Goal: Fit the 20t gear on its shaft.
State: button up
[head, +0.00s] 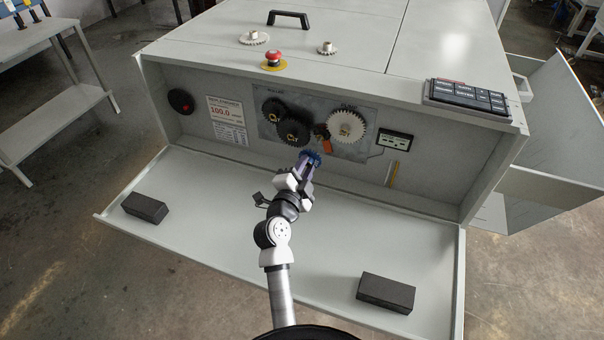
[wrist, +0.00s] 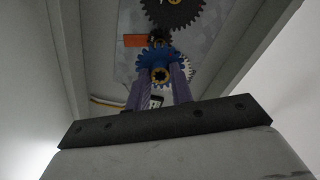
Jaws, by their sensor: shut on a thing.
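A blue toothed gear (head: 316,154) with a brass-coloured hub, apparently the 20t gear, is in my gripper (head: 308,164). In the wrist view the blue gear (wrist: 152,61) sits between the two purple fingers of my gripper (wrist: 160,83), which are shut on it. My gripper is in front of the gear panel, just below a small dark part (head: 320,131) that may be the shaft area. An orange tag (head: 327,146) is close by. I cannot see a bare shaft end clearly, and the gear looks apart from the panel.
Two dark gears (head: 293,132) are mounted left of the gap, and a large white gear (head: 347,127) right of it. Loose pale gears (head: 254,38) and a red stop button (head: 273,57) are on top. Black blocks (head: 386,292) lie on the open lower panel (head: 210,240).

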aim_at(311, 155)
jog(key=shift+b+x, duration=1.45)
jog(key=shift+x, duration=1)
jog(key=shift+w, duration=0.15)
jog(key=shift+r+p, duration=0.1)
jog(key=shift+p, duration=0.4)
jog(key=shift+p, duration=2.05)
jog(key=shift+p+x, duration=0.6)
jog(key=shift+x, duration=0.4)
jog(key=shift+x, duration=0.85)
jog(key=o, duration=1)
jog(key=shift+o, duration=0.2)
